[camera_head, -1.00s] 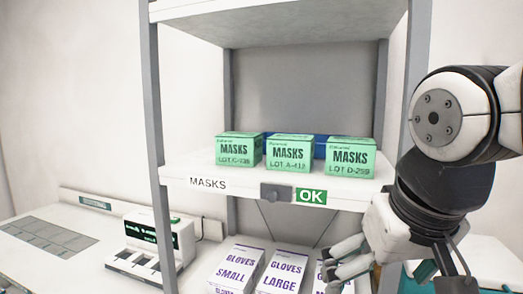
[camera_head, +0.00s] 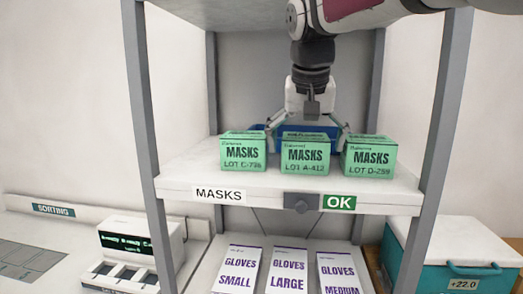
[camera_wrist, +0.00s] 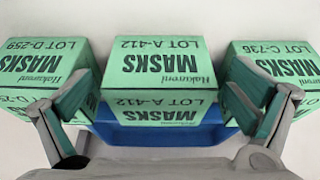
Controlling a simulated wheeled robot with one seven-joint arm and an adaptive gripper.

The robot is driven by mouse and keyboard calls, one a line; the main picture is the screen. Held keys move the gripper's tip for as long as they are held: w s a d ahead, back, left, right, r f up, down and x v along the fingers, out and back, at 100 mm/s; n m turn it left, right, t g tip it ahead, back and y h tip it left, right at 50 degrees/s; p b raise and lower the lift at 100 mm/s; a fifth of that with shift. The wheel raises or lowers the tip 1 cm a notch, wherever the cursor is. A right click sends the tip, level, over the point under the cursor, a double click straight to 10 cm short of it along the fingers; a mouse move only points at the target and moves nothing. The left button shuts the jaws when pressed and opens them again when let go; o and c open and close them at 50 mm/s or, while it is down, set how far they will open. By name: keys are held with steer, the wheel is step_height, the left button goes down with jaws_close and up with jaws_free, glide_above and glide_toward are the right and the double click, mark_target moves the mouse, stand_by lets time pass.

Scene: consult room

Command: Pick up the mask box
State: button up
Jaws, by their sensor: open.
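Three green mask boxes stand in a row on the upper shelf: LOT C-736 (camera_head: 243,153) at left, LOT A-412 (camera_head: 306,155) in the middle, and LOT D-259 (camera_head: 369,157) at right. My gripper (camera_head: 308,128) is open above and behind the middle box, with its fingers spread to either side of it. In the wrist view my gripper (camera_wrist: 160,112) has one finger on each side of the LOT A-412 box (camera_wrist: 157,78), over the gaps to the neighbouring boxes. I cannot tell whether the fingers touch any box. The fingertips partly cover the outer boxes.
A blue bin (camera_head: 265,130) sits behind the boxes. The shelf edge (camera_head: 270,197) carries a MASKS label and a green OK sign (camera_head: 339,202). Grey posts stand at both sides. Glove boxes (camera_head: 288,270) are on the lower shelf. A teal cooler (camera_head: 450,260) stands at right.

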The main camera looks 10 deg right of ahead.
mark_target(306, 136)
steer(key=w, duration=0.2)
steer(key=w+d, duration=0.1)
steer(key=w, duration=0.1)
steer(key=shift+d, duration=0.15)
steer(key=shift+p+x, duration=0.6)
steer(key=shift+x, duration=0.5)
steer(key=shift+w+d+f, duration=0.1)
steer(key=shift+w+f, duration=0.25)
steer(key=shift+f, duration=0.05)
steer(key=c, duration=1.2)
steer(key=shift+r, duration=0.1)
